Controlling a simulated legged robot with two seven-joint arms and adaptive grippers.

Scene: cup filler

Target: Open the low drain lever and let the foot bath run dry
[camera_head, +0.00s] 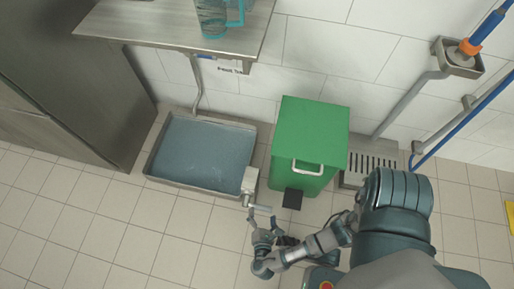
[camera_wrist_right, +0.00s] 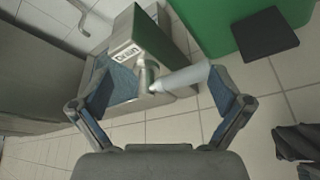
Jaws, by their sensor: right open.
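The foot bath (camera_head: 192,188) is a shallow grey metal basin on the floor, with bluish water in it. At its front right corner is a metal drain box (camera_head: 250,178), labelled "Drain" in the wrist view (camera_wrist_right: 125,52). The drain lever (camera_head: 262,208) is a light grey rod, sticking out to the right from a brassy pivot; it also shows in the wrist view (camera_wrist_right: 183,79). My right gripper (camera_head: 264,222) is open just in front of the lever. In the wrist view the rod lies between its spread fingers, its free end close to the right finger; contact is unclear. My left gripper is not in view.
A green pedal bin (camera_head: 312,130) stands right of the bath, its black pedal (camera_head: 292,198) near the lever. A floor grate (camera_head: 370,166) is beyond it. A metal counter (camera_head: 160,25) overhangs behind the bath. The tiled floor in front is clear.

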